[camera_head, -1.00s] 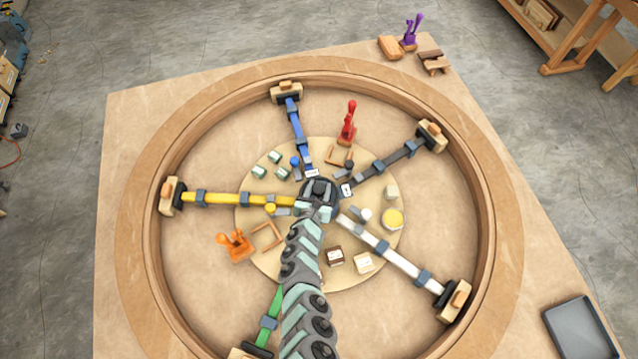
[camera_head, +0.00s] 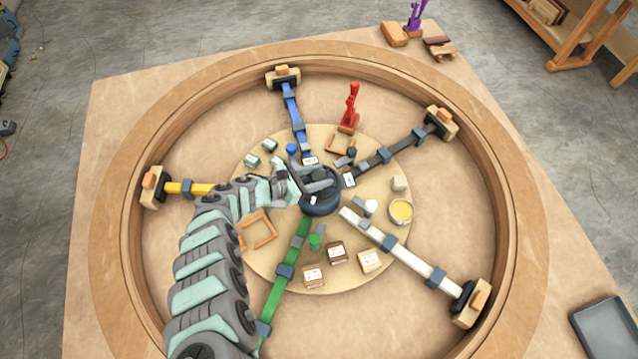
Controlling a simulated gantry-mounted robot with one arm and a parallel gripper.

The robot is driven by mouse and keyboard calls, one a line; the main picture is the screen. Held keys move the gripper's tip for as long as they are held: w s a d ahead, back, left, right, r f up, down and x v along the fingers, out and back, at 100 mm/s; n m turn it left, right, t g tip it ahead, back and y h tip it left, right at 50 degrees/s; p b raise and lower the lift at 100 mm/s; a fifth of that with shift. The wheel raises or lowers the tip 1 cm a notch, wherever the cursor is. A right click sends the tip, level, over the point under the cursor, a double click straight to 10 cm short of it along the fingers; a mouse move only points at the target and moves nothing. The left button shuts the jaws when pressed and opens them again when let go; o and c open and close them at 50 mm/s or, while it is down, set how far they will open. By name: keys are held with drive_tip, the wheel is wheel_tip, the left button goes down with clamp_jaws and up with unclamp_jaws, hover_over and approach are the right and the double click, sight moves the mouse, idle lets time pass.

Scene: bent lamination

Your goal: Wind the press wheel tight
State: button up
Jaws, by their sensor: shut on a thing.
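The press wheel (camera_head: 321,207), a dark round hub, stands at the centre of the round tan board, where the coloured arms converge. My gripper (camera_head: 318,184) is over it and shut on its upper part; the fingertips are small and partly hidden. Around it radiate the blue arm (camera_head: 294,110), the dark grey arm (camera_head: 399,148), the white arm (camera_head: 395,249), the green arm (camera_head: 286,269) and the yellow arm (camera_head: 190,188). Pads at the outer ends of the blue, grey, white and yellow arms sit at the large wooden ring (camera_head: 512,215). My arm hides much of the yellow arm and the green arm's outer end.
A red clamp (camera_head: 350,108) stands upright behind the hub. A yellow-topped pot (camera_head: 401,211), small labelled boxes (camera_head: 337,255) and an orange frame (camera_head: 258,231) sit around it. A purple clamp (camera_head: 416,16) and grey tray (camera_head: 603,327) lie outside the ring.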

drive_tip(key=shift+a+f+m+g+h+b, duration=0.15)
drive_tip(key=shift+f+m+g+b, duration=0.35)
drive_tip(key=shift+b, duration=1.25)
drive_tip(key=shift+f+m+g+h+b, duration=0.2)
drive_tip(key=shift+m+g+b, duration=0.45)
drive_tip(key=shift+b, duration=1.05)
drive_tip(key=shift+g+b, duration=0.25)
drive_tip(key=shift+b, duration=0.4)
drive_tip(key=m+g+b, duration=0.1)
drive_tip(key=b, duration=0.5)
drive_tip(key=shift+m+g+h+b, duration=0.3)
drive_tip(key=shift+m+h+b, duration=0.05)
drive_tip(key=m+g+b, duration=0.1)
drive_tip(key=b, duration=0.6)
drive_tip(key=shift+w+f, duration=0.1)
drive_tip(key=shift+w, duration=0.1)
drive_tip(key=b, duration=0.3)
drive_tip(key=g+b, duration=0.1)
drive_tip(key=b, duration=0.3)
drive_tip(key=shift+s+r+m, duration=0.1)
drive_tip(key=shift+r+m, duration=0.15)
drive_tip(key=shift+m, duration=0.15)
drive_tip(key=shift+s+r+b, duration=0.1)
drive_tip(key=shift+r+b, duration=0.35)
drive_tip(key=shift+b, duration=0.4)
drive_tip(key=shift+r+g, duration=0.1)
drive_tip(key=shift+g, duration=0.2)
